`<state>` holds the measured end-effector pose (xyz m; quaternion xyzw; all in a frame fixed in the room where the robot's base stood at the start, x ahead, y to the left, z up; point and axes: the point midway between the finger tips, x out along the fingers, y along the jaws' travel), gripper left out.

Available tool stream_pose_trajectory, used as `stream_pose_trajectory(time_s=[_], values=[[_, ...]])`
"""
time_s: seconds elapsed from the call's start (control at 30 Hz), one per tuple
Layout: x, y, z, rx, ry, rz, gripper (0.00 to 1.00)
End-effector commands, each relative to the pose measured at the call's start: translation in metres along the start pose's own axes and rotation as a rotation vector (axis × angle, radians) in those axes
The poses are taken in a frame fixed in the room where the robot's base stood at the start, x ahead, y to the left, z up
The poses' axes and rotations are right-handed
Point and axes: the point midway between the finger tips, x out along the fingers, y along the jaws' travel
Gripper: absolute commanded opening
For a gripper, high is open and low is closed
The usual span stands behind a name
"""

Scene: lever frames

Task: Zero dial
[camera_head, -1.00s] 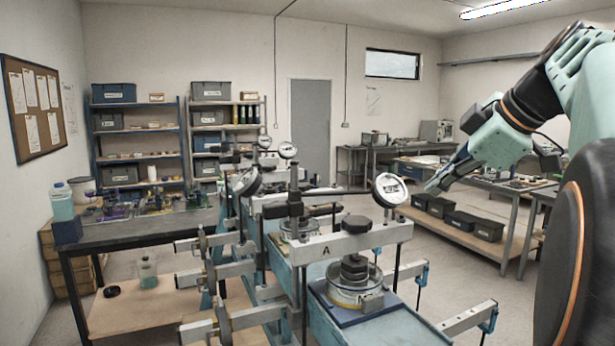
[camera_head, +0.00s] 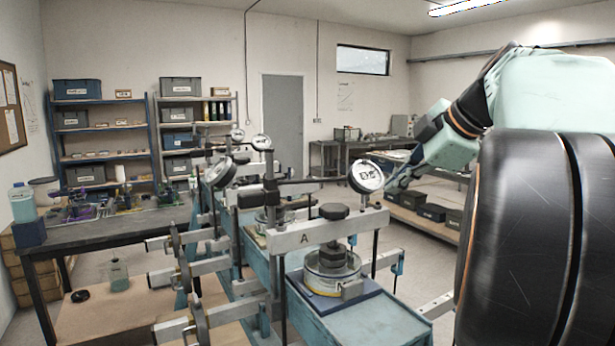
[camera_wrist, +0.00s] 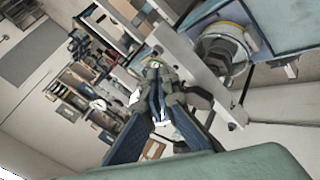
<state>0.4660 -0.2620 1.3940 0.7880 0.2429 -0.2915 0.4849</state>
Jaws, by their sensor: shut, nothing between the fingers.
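My gripper (camera_head: 391,187) is shut and empty, just right of the dial in the head view. I cannot tell whether it touches the dial. In the wrist view my gripper's fingers (camera_wrist: 157,75) come together in front of the lever frames. The dial is not clearly visible there.
Below the beam, a round cell (camera_head: 332,272) sits on a blue bench, with a dark knob above it. More dials (camera_head: 218,172) stand on the frames behind. Lever arms (camera_head: 205,265) stick out to the left. A workbench (camera_head: 115,232) stands at left.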

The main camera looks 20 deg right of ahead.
Motion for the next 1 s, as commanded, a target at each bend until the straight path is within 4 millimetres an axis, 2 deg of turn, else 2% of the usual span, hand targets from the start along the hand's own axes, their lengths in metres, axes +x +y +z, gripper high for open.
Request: stream_pose_trajectory(time_s=[0.2,1.0], values=[[0.0106,-0.0002,-0.0003,-0.001,0.0,0.0,0.0],[0.0101,0.0028,-0.0067,-0.002,0.003,0.001,0.0]])
